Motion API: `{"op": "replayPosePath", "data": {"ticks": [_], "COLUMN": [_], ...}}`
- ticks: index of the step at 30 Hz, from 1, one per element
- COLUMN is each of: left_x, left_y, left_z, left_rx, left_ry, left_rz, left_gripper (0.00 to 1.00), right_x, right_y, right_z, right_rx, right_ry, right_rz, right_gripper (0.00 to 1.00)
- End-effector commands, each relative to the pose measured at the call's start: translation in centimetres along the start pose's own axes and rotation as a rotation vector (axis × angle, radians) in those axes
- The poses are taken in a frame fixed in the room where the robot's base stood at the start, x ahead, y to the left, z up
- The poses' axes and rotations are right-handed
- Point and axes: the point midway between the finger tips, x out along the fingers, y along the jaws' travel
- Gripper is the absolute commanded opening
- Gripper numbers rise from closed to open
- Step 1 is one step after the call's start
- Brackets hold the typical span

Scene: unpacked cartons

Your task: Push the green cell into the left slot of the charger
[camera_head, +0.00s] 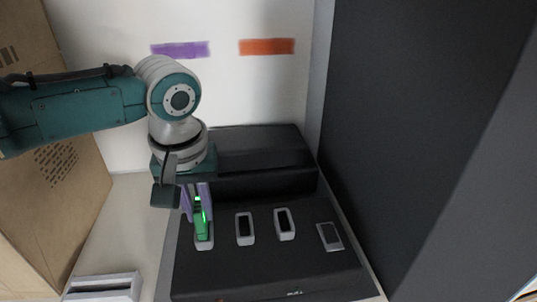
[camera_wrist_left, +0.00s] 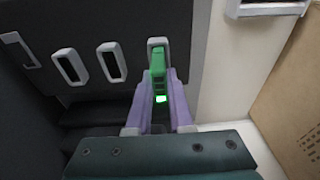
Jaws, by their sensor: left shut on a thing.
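The charger (camera_head: 265,268) is a black block with several light-rimmed slots in its sloping front. My left gripper (camera_head: 197,206) has purple fingers shut on the green cell (camera_head: 201,226), above the leftmost slot (camera_head: 204,246). The cell's lower end is at that slot's opening; how deep it sits is hard to tell. In the left wrist view the green cell (camera_wrist_left: 158,65) stands between the gripper's fingers (camera_wrist_left: 159,82), its far end overlapping the slot's pale rim (camera_wrist_left: 157,41). A bright green light shows on the cell. My right gripper is not in view.
Two empty-looking slots (camera_head: 245,229) (camera_head: 284,224) and a flatter rimmed recess (camera_head: 330,237) lie to the right. A dark wall (camera_head: 410,130) stands close on the right. A cardboard carton (camera_head: 60,190) is at left, with a pale tray (camera_head: 103,288) at the lower left.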

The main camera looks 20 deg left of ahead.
Motion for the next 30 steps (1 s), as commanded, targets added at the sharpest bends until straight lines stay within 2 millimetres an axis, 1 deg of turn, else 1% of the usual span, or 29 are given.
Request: {"op": "replayPosePath", "data": {"ticks": [22,28,29,30], "left_x": [1.1,1.1,1.1,1.1], "left_y": [0.1,0.0,0.0,0.0], "left_z": [0.2,0.2,0.2,0.2], "left_rx": [0.001,0.001,0.001,0.001], "left_ry": [0.0,0.0,0.0,0.0], "left_rz": [0.001,0.001,0.001,0.001], "left_gripper": [0.0,0.0,0.22,0.26], "right_x": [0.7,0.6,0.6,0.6], "right_y": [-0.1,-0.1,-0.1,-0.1], "right_z": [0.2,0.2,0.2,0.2], "right_rx": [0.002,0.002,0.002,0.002], "right_ry": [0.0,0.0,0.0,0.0], "right_rz": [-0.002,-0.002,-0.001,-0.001], "right_gripper": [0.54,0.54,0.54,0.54]}}
